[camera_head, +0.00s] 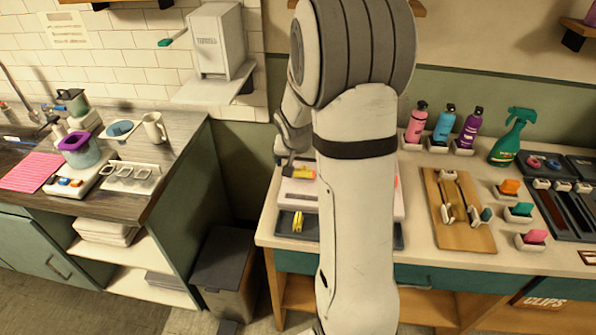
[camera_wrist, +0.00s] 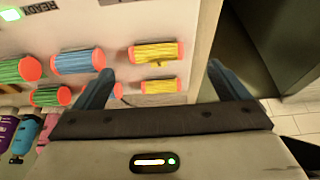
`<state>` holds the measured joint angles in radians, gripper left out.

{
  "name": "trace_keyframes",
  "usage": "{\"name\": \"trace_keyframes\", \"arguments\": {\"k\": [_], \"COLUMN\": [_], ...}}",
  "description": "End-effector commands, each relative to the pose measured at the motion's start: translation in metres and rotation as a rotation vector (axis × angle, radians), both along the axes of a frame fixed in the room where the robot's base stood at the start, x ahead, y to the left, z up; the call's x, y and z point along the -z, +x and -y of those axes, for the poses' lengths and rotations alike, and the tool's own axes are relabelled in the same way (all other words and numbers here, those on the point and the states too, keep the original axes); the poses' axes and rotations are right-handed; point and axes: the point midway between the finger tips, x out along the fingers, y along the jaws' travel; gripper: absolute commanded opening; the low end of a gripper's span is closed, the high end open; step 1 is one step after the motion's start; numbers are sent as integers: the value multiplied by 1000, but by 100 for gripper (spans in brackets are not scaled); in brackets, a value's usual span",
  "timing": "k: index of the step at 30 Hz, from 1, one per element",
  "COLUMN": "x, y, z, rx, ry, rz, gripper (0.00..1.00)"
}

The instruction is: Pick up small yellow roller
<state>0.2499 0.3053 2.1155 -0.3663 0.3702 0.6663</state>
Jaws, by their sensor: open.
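The small yellow roller (camera_wrist: 158,87) has orange-red ends and lies on a pale surface in the wrist view, close to my gripper's palm edge. A larger yellow roller (camera_wrist: 156,52) lies parallel to it, farther from the palm. My gripper (camera_wrist: 160,70) is open and empty, with one dark blue finger on each side of the yellow pair. I cannot tell the height of the fingers above the rollers. In the head view a yellow roller (camera_head: 303,173) shows beside my arm, but I cannot tell which one. My arm hides most of that area.
Blue (camera_wrist: 78,61) and green (camera_wrist: 17,70) rollers lie left of the yellow pair. The left finger is close to an orange-red roller end. Bottles (camera_head: 468,127) stand at the back. A dark tray (camera_head: 283,225) lies in front. The counter ends to the left.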

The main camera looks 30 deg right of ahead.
Motion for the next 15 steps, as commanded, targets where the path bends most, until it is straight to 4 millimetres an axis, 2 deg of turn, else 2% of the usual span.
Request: {"name": "trace_keyframes", "arguments": {"k": [15], "x": [51], "y": [19], "z": [18], "rx": [-3], "ry": [1], "rz": [-3], "gripper": [95]}}
